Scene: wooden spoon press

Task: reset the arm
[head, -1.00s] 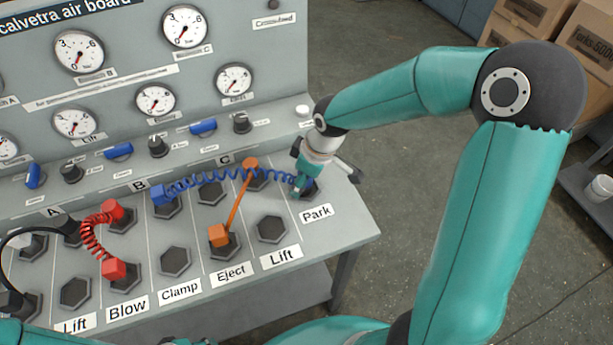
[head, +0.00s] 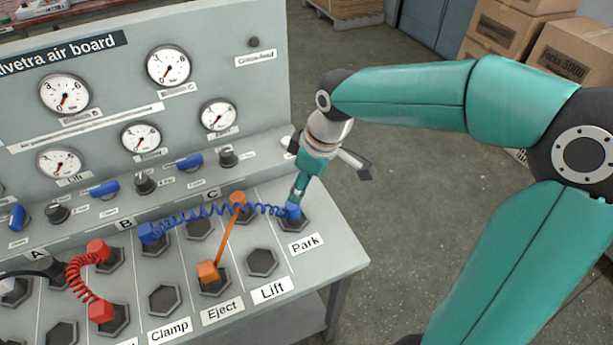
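My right gripper (head: 298,188) is just above the Park socket (head: 294,222) at the right end of the air board. A blue plug (head: 292,210) sits at the Park socket, right below the fingertips. I cannot tell whether the fingers still touch it. A coiled blue hose (head: 190,214) runs from this plug to another blue plug (head: 153,232) in the B column. My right arm reaches in from the right.
A coiled red hose (head: 75,280) joins two red plugs at left. A straight orange hose (head: 227,237) links a plug under C to the Eject socket. The Lift socket (head: 262,262) and Clamp socket (head: 164,299) are empty. Gauges and knobs stand behind. Boxes (head: 557,62) stand on the floor.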

